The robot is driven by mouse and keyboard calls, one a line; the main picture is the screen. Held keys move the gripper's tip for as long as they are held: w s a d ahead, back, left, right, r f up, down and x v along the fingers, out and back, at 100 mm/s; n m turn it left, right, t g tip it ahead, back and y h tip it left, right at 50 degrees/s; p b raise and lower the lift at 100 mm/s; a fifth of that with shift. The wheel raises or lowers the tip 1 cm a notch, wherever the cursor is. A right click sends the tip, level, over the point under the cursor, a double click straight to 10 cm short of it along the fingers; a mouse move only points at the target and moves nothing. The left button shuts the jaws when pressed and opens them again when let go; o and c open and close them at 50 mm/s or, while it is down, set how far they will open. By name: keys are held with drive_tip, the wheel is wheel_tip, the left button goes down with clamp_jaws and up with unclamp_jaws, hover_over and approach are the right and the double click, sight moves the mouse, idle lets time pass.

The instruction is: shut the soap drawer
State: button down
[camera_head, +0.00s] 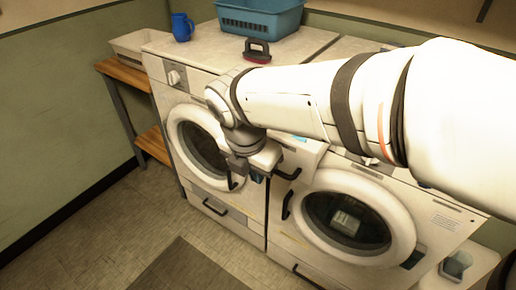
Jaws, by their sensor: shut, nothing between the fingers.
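The soap drawer (306,156) is at the upper left of the right washing machine (432,216). It stands out from the machine's front, with a dark handle (288,174) on its face and a bit of blue showing at its top. My arm covers part of it from above. My gripper (254,172) is just left of the drawer, in front of the seam between the two machines. It is shut and empty, and its fingertips are small and partly hidden. I cannot tell whether it touches the drawer.
The left washing machine (183,162) has a closed round door and a low drawer handle (214,208). A blue basket (260,18), a blue jug (182,27) and a dark-handled brush (257,50) are on top. A wooden shelf (124,75) stands left.

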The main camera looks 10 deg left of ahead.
drive_tip(key=w+f, duration=0.1)
drive_tip(key=w+d, duration=0.1)
drive_tip(key=w+f, duration=0.1)
drive_tip(key=w, duration=0.1)
drive_tip(key=shift+d+f, duration=0.3)
drive_tip(key=shift+d, duration=0.05)
drive_tip(key=shift+w, duration=0.1)
